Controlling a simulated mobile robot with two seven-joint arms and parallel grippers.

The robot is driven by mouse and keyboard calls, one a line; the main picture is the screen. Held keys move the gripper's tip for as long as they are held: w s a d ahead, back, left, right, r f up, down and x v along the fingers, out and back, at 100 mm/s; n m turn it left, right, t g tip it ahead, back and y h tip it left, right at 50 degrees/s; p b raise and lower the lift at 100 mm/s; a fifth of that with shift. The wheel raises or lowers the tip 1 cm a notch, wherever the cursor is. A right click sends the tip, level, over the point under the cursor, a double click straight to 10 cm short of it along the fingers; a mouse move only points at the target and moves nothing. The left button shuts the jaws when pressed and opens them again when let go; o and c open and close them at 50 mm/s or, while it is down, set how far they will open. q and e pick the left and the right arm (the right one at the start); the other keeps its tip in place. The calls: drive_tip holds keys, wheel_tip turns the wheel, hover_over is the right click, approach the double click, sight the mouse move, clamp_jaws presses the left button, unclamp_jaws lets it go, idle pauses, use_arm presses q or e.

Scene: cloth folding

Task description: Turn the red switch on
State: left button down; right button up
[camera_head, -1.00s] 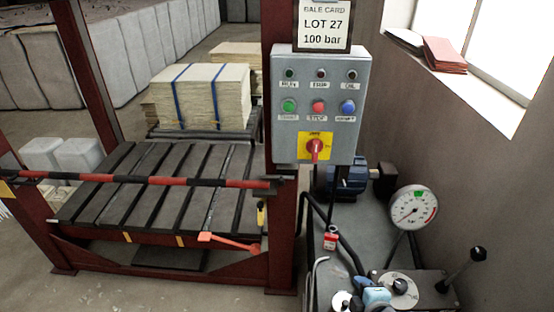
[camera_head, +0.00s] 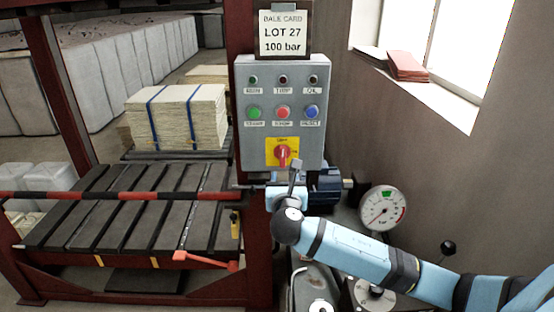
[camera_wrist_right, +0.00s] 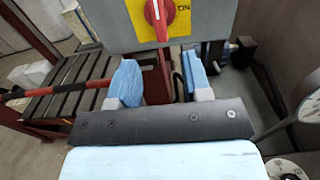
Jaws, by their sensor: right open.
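The red switch (camera_head: 283,153) is a rotary knob on a yellow plate (camera_head: 295,145), low on the grey control box (camera_head: 240,120). Its handle stands roughly upright. In the right wrist view the knob (camera_wrist_right: 160,14) is at the top, with the word ON to its right. My right gripper (camera_head: 284,178) is just below the switch in the head view, open and empty. In the right wrist view its two blue fingers (camera_wrist_right: 160,82) are spread apart, below the knob and not touching it. My left gripper is not in view.
Green, red and blue buttons (camera_head: 283,112) sit above the switch. A pressure gauge (camera_head: 382,208) and a black-knobbed lever (camera_head: 448,247) stand at right. A red-and-black bar (camera_head: 110,195) crosses the press bed at left. A strapped bale (camera_head: 180,115) lies behind.

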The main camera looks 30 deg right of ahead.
sight(283, 160)
drive_tip(key=x, duration=1.1)
drive_tip(key=shift+w+p, duration=0.15)
drive_tip(key=shift+p, duration=0.15)
clamp_jaws()
